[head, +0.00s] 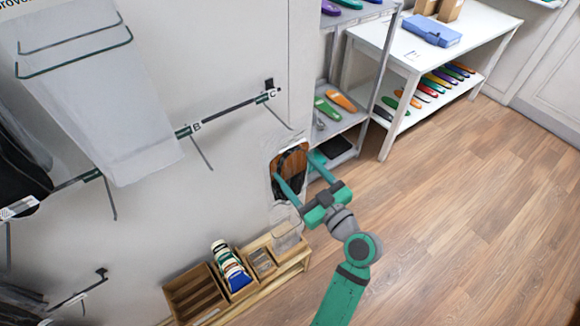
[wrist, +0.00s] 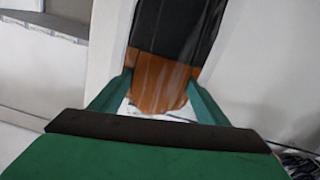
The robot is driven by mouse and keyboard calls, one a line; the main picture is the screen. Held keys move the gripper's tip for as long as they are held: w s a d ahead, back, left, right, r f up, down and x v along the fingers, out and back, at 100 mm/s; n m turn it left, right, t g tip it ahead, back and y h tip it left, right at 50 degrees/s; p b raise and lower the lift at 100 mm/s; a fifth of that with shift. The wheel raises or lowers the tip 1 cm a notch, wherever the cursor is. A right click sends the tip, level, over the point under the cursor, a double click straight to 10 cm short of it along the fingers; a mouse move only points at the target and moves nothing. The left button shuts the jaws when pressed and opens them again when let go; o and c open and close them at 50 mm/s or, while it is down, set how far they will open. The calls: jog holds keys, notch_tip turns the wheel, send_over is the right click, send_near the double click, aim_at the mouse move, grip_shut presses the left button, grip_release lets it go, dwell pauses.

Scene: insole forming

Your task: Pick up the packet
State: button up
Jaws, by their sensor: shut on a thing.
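The packet (head: 291,162) is a clear pouch with black and brown insole-like contents. In the head view it is upright in front of the pale wall panel, beside the grey shelf unit. My gripper (head: 298,183) is shut on the packet, with one green finger on each side of it. In the wrist view the packet (wrist: 172,55) runs upward between the two fingers (wrist: 163,95), brown at the lower end and black above. I cannot tell whether it still touches a hook or the wall.
A wooden rack (head: 190,294) with several colourful items stands below the packet. Wall rails with hooks (head: 195,130) and a hanging clear bag (head: 110,110) are to the left. A grey shelf (head: 345,122) and white table (head: 385,45) stand behind. The wood floor (head: 450,220) at right is clear.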

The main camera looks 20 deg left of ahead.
jog(key=v, duration=1.5)
jog(key=shift+s+d, duration=0.25)
jog(key=shift+d, duration=0.05)
dwell(0.4)
jog(key=shift+w, duration=0.1)
jog(key=w+f+m+t+h, duration=0.35)
jog(key=w+f+h, duration=0.2)
jog(key=f, duration=0.35)
jog(key=w+f+m+t+h, duration=0.35)
jog(key=w+f+h, duration=0.2)
jog(key=f, duration=0.35)
jog(key=s+f+m+h, duration=0.1)
jog(key=s+f, duration=0.1)
jog(key=f, duration=0.6)
jog(key=s+f+m+h, duration=0.2)
jog(key=f, duration=0.7)
jog(key=shift+s, duration=0.35)
jog(key=shift+d, duration=0.1)
